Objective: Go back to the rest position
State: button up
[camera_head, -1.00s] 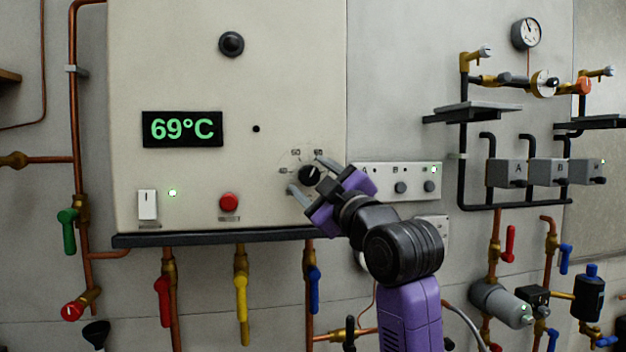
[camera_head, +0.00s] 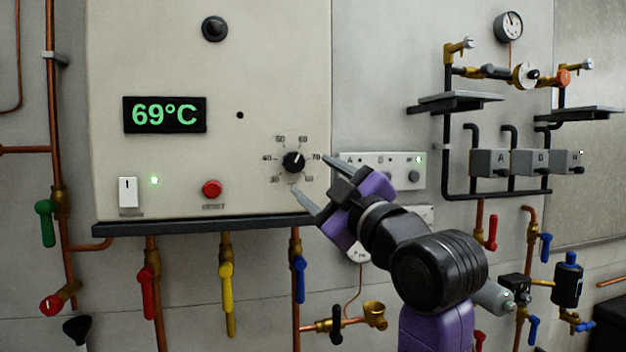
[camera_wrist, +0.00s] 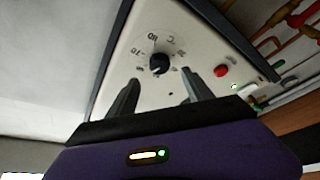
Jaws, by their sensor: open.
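My gripper (camera_head: 312,180) is open and empty in the head view, just to the lower right of the black temperature dial (camera_head: 293,162) on the cream boiler panel (camera_head: 270,60). The dial's pointer aims right, close to the 70 mark. The fingers are apart from the dial. In the wrist view, the dial (camera_wrist: 159,64) shows beyond and between the two open fingers (camera_wrist: 160,95). The green display (camera_head: 164,115) reads 69°C.
A red button (camera_head: 211,189) and a white switch (camera_head: 128,192) sit low on the panel. A white control box (camera_head: 385,169) is behind my gripper. Pipes with red, yellow and blue valve handles hang below the panel ledge (camera_head: 200,226). Shelves (camera_head: 455,102) stand out at right.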

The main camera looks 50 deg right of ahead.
dwell(0.5)
notch_tip(320, 180, up, 4)
jog(key=s+m+t+h, duration=0.1)
jog(key=s+m+t, duration=0.1)
jog(key=m, duration=0.1)
jog(key=s+a+f+m, duration=0.2)
jog(key=s+a+f, duration=0.15)
jog(key=f, duration=0.75)
jog(key=s+a+f+m+y, duration=0.15)
jog(key=a+f, duration=0.35)
jog(key=f, duration=0.5)
jog(key=s+a+f+m, duration=0.2)
jog(key=s+a+f, duration=0.15)
jog(key=f, duration=0.75)
jog(key=s+a+f+n+g+y, duration=0.1)
jog(key=s+a+f+g+y, duration=0.2)
jog(key=s+f, duration=0.6)
jog(key=s+a+f+n+g+y, duration=0.1)
jog(key=s+a+f+g+y, duration=0.2)
jog(key=s+a+f, duration=0.5)
jog(key=s+f+g, duration=0.1)
jog(key=s, duration=0.4)
jog(key=shift+s+f, duration=0.25)
jog(key=shift+n, duration=0.25)
